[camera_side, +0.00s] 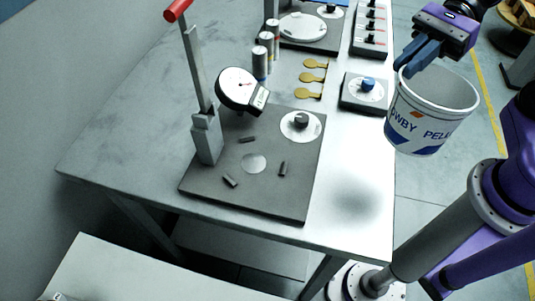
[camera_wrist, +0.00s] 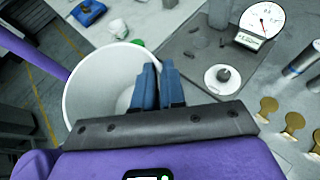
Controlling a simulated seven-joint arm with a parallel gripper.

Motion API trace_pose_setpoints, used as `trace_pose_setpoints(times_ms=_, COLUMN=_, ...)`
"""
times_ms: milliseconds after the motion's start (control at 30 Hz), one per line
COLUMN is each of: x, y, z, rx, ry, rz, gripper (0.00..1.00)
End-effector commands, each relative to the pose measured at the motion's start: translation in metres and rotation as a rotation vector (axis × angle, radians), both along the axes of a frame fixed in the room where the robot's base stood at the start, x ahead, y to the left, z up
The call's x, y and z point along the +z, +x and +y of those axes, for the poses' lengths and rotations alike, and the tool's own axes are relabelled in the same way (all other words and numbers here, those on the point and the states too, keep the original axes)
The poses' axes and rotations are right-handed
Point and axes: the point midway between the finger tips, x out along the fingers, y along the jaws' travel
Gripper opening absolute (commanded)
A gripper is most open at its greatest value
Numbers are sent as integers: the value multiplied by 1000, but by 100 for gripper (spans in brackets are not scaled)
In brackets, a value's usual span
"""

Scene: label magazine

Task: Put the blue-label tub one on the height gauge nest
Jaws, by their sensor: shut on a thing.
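The white tub (camera_side: 432,112) with a blue label and partly readable lettering hangs upright from my gripper (camera_side: 408,66). My gripper is shut on its near-left rim, with one finger looking to be inside the wall. In the wrist view the tub's open mouth (camera_wrist: 88,85) is left of my fingers (camera_wrist: 150,88), and the tub looks empty. The height gauge has a dark base plate (camera_side: 215,188), a dial (camera_side: 238,88) and a red-handled column. Its nest, a pale disc (camera_side: 253,163) ringed by short dark pegs, is empty. The tub is apart from it, past the table's right edge.
A black knob on a white disc (camera_side: 301,123) sits on the gauge plate. Beside the plate are brass paddles (camera_side: 310,77), upright cylinders (camera_side: 261,58) and a blue-knob box (camera_side: 366,90). A green-and-white item (camera_wrist: 118,29) shows in the wrist view.

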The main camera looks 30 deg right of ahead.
Motion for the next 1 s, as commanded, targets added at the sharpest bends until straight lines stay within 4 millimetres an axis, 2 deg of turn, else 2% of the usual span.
trace_pose_setpoints(times_ms=33, x=1, y=6, z=15, rx=-12, ry=-6, rz=-10, gripper=0)
trace_pose_setpoints(times_ms=200, x=7, y=25, z=57, rx=-94, ry=-33, rz=-31, gripper=0)
trace_pose_setpoints(times_ms=500, x=22, y=37, z=119, rx=-228, ry=-75, rz=-55, gripper=0)
trace_pose_setpoints(times_ms=600, x=26, y=38, z=131, rx=-257, ry=-86, rz=-59, gripper=0)
trace_pose_setpoints(times_ms=800, x=28, y=40, z=144, rx=-289, ry=-99, rz=-60, gripper=0)
trace_pose_setpoints(times_ms=1000, x=17, y=58, z=158, rx=-294, ry=-104, rz=-57, gripper=0)
